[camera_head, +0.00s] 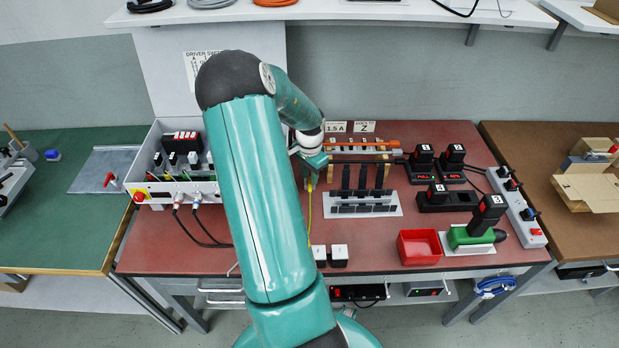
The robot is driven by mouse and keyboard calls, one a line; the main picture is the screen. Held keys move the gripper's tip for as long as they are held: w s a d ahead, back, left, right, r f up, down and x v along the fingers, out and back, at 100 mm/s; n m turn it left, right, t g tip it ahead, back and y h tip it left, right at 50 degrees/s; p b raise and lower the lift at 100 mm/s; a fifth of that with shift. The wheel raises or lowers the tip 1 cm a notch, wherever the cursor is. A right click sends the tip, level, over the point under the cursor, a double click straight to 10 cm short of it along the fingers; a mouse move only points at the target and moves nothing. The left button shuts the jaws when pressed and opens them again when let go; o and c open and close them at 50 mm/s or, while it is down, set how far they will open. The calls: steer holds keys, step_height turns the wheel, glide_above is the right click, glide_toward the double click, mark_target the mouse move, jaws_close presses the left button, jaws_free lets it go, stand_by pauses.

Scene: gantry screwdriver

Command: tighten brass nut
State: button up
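My teal arm reaches up and over the red-brown bench (380,258) from the front. My gripper (309,175) is small and partly hidden at the back middle of the bench, left of an orange bar. A yellow-green wire (310,205) runs down the bench just below it. I cannot tell whether the wire is held or whether the fingers are open or shut. I cannot make out the brass nut; it may be hidden by my arm or too small.
A white control box (150,185) with switches stands at the left. Black upright pieces on a grey plate (365,205) stand near my gripper. A red bin (419,247), chargers with black batteries (423,158) and a power strip (516,208) fill the right. The front middle is mostly clear.

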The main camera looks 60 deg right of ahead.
steer(key=n, duration=1.3)
steer(key=shift+n, duration=0.4)
steer(key=n, duration=0.4)
steer(key=shift+n, duration=0.4)
steer(key=n, duration=0.6)
jaws_close()
steer(key=m, duration=0.5)
steer(key=shift+m, duration=0.3)
steer(key=m, duration=1.8)
steer(key=shift+m, duration=0.3)
jaws_free()
